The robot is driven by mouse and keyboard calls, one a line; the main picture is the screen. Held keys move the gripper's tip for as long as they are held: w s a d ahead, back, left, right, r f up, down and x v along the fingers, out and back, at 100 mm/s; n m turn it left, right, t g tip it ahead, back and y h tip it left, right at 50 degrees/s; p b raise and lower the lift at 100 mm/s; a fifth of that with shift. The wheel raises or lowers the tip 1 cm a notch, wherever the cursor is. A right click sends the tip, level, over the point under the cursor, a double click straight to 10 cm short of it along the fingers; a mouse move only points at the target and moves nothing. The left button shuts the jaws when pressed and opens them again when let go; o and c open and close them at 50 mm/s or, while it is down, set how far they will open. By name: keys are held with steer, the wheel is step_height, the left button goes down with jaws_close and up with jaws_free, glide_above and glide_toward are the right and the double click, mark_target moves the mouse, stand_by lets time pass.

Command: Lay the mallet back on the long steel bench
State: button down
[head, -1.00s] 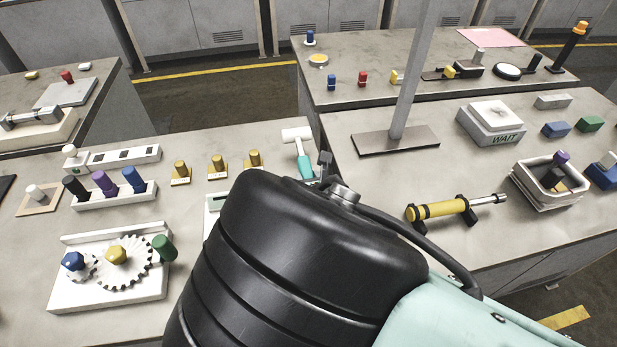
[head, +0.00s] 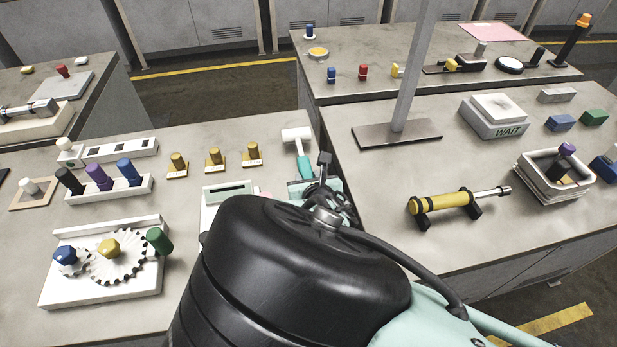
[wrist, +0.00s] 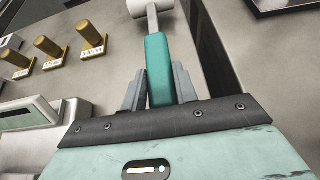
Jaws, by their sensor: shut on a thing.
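The mallet has a white head (head: 297,135) and a teal handle (head: 303,166). In the head view it appears over the far right corner of the left grey bench (head: 225,135), head pointing away from me. My gripper (head: 318,188) is partly hidden behind my black arm link. In the wrist view my gripper (wrist: 160,90) has its grey fingers on either side of the teal handle (wrist: 158,62), shut on it. The white mallet head (wrist: 150,6) is cut off by the top edge. I cannot tell whether the mallet touches the bench top.
Gold pegs (head: 214,160) stand left of the mallet. A white device with a display (head: 228,192) is close to my gripper. A dark gap separates this bench from the right bench, which holds a post on a dark base (head: 372,134) and a yellow cylinder (head: 440,203).

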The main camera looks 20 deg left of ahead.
steer(key=shift+f, duration=0.15)
steer(key=shift+f+b, duration=0.4)
steer(key=shift+b, duration=0.15)
steer(key=c, duration=1)
jaws_free()
